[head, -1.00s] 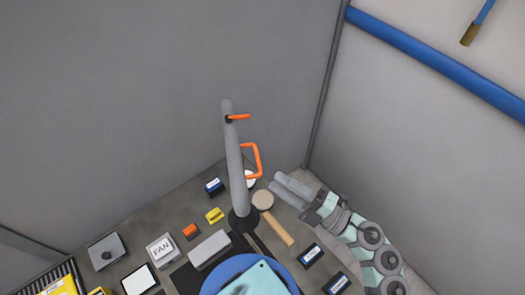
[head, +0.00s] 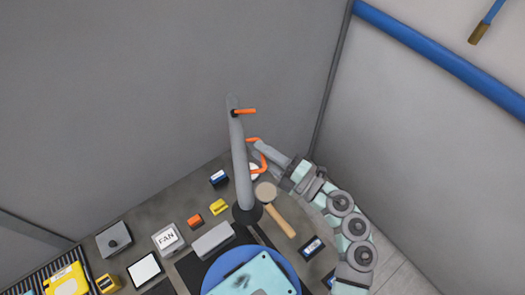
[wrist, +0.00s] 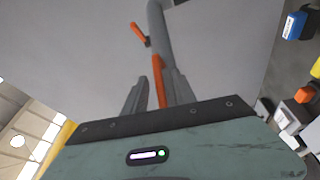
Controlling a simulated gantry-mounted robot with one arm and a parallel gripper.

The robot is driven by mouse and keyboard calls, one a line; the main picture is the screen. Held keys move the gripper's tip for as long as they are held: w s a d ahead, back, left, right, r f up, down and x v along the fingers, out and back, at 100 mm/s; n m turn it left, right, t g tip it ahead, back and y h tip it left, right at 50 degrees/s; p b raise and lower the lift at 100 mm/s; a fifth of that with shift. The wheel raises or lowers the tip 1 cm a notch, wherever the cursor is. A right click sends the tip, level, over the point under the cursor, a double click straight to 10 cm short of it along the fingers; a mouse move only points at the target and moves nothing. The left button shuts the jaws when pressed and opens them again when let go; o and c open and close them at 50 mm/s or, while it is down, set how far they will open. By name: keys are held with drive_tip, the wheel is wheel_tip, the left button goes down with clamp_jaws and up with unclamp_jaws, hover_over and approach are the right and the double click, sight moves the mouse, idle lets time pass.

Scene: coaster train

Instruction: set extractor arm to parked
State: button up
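The extractor arm (head: 242,165) is a grey tube standing nearly upright on a dark round base. An orange handle (head: 264,162) sticks out from its right side, and an orange lever (head: 245,111) is near its top. My gripper (head: 259,147) is at the orange handle from the right and hides part of it. In the wrist view, the two grey fingers (wrist: 157,95) are apart, with the orange handle (wrist: 157,72) showing between them. I cannot tell whether a finger touches it.
A wooden mallet (head: 280,215) lies right of the base. A blue round plate (head: 214,268) with a pale teal piece is in front. Small blue, yellow and orange blocks, a FAN box (head: 167,240) and a yellow item (head: 66,281) lie to the left. Grey walls stand close behind.

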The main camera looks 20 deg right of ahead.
drive_tip(key=shift+c, duration=0.4)
clamp_jaws()
idle(1.0)
